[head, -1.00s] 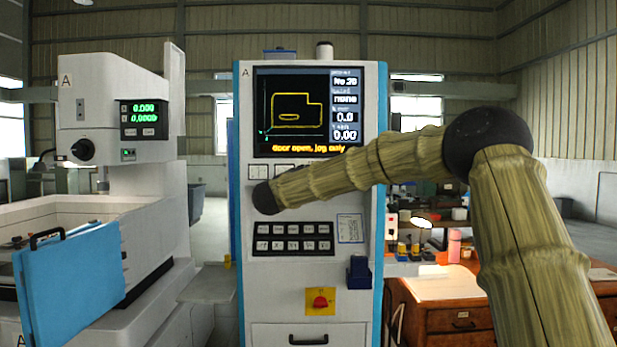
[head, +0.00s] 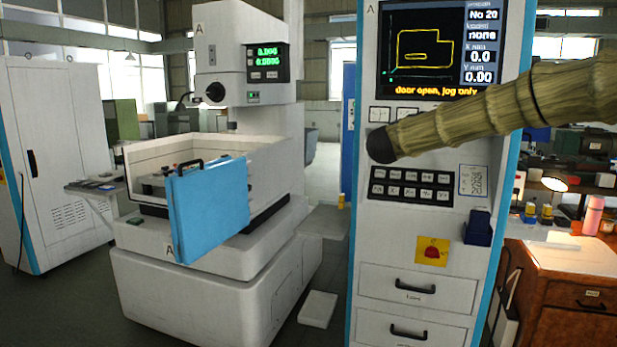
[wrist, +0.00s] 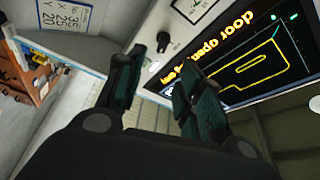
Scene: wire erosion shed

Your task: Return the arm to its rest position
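My arm (head: 510,105) reaches in from the right edge of the head view, in front of the control cabinet (head: 400,235). Its visible end is a dark rounded joint (head: 381,145) before the panel below the screen. My gripper is not visible in the head view. In the wrist view, my gripper (wrist: 161,68) has its two dark fingers apart, with nothing between them. The cabinet's screen (wrist: 245,65) lies beyond the fingers, tilted in that view.
The wire erosion machine (head: 200,280) stands left of the cabinet, its blue door (head: 208,210) swung open. A white cabinet (head: 75,150) is at far left. A wooden desk (head: 560,262) with a lit lamp stands at right. Floor shows between machine and control cabinet.

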